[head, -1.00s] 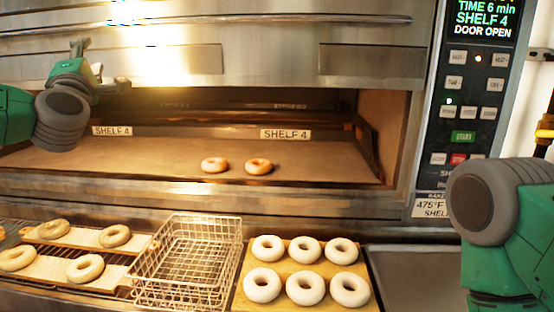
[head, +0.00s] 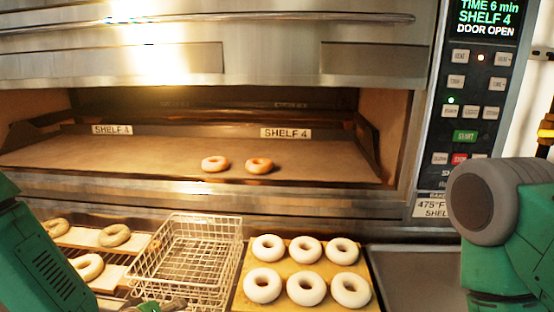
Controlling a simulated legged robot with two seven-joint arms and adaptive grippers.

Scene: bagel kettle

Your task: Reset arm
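My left arm reaches in from the lower left of the head view, in front of the boards with bagels. A part of my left gripper (head: 160,306) shows at the bottom edge, by the front of the wire basket; its fingers are mostly cut off, so I cannot tell whether it is open or shut. My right arm stands at the right edge, below the oven's control panel. The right gripper is out of view.
The oven shelf (head: 110,155) is open with two browned bagels (head: 215,163) on it. A bare grey surface (head: 420,275) lies at right.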

